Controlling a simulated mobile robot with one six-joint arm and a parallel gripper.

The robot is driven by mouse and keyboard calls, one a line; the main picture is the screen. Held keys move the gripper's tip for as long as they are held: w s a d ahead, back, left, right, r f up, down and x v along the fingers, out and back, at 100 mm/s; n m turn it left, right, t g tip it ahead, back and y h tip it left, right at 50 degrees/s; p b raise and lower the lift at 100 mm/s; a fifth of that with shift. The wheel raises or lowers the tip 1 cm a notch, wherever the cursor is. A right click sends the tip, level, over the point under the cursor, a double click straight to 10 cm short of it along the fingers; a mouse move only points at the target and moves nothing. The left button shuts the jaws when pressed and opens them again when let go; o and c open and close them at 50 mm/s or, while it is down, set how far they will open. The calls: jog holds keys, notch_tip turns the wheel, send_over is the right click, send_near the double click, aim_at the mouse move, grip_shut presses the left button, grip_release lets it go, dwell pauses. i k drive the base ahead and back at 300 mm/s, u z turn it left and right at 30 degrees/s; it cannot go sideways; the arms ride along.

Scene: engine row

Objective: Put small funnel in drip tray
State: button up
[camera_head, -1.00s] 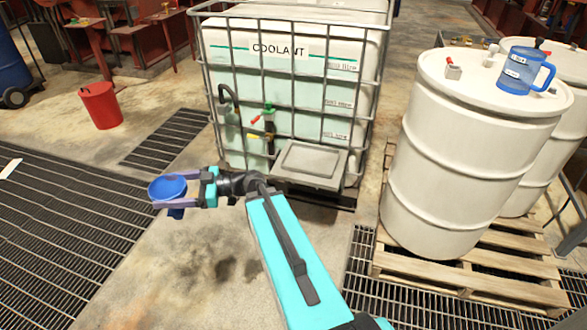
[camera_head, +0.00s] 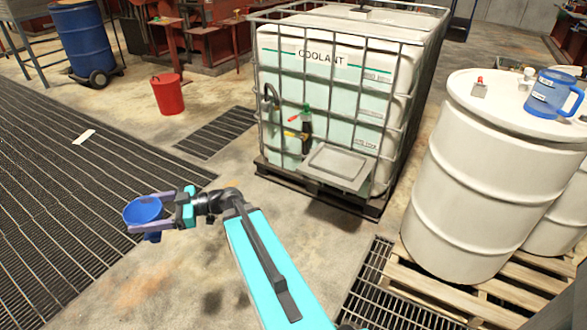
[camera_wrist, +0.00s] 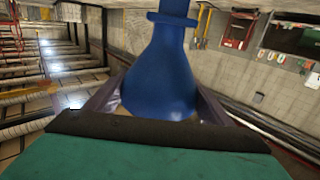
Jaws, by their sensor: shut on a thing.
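The small funnel is blue and shows in the head view (camera_head: 143,211) at the left, held in the air. It also fills the middle of the wrist view (camera_wrist: 160,75), where its body narrows to a spout at the top edge. My gripper (camera_head: 150,213) is shut on the funnel, with a finger on each side of it. A grey drip tray (camera_head: 341,166) juts out at the front foot of the coolant tank, under the tap. The gripper is well to the left of the tray and apart from it. The tray's top looks bare.
The caged coolant tank (camera_head: 330,105) stands behind the tray. White drums (camera_head: 480,185) stand on a wooden pallet (camera_head: 455,291) at the right, with a blue jug (camera_head: 552,94) on top. A red bucket (camera_head: 168,94) stands farther back. Open floor (camera_head: 270,225) lies before the tank.

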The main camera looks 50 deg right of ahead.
aim_at(338, 164)
jog(key=u, duration=0.1)
jog(key=k, duration=0.4)
jog(key=u, duration=0.4)
jog(key=i, duration=1.9)
jog(key=z, duration=0.65)
jog(key=i, duration=0.5)
jog(key=z, duration=0.9)
jog(key=i, duration=0.7)
jog(key=z, duration=0.35)
